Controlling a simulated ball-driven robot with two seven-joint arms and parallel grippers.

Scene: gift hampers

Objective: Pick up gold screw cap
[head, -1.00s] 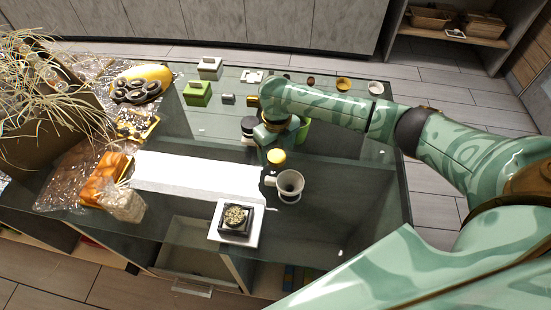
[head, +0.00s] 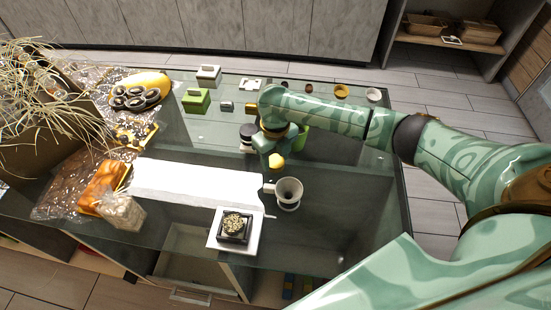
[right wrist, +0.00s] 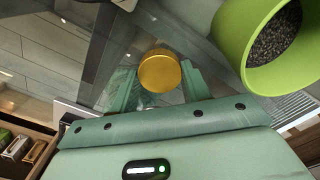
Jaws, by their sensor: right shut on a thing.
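The gold screw cap (head: 277,161) is a small round gold disc near the middle of the glass table in the head view. In the right wrist view the cap (right wrist: 160,72) sits between the two fingers of my right gripper (right wrist: 158,85), which is shut on it. In the head view my right gripper (head: 267,161) points down, and its fingers partly hide the cap's left side. I cannot tell whether the cap is clear of the glass. My left gripper is not in view.
A green cup (right wrist: 234,40) with dark grains stands close to the right gripper. A grey-white mug (head: 289,193) is just in front. A white tray (head: 251,246) holds a dark box. Black-and-white jars stand left of the gripper. Wrapped goods and dry grass crowd the left; the right front glass is clear.

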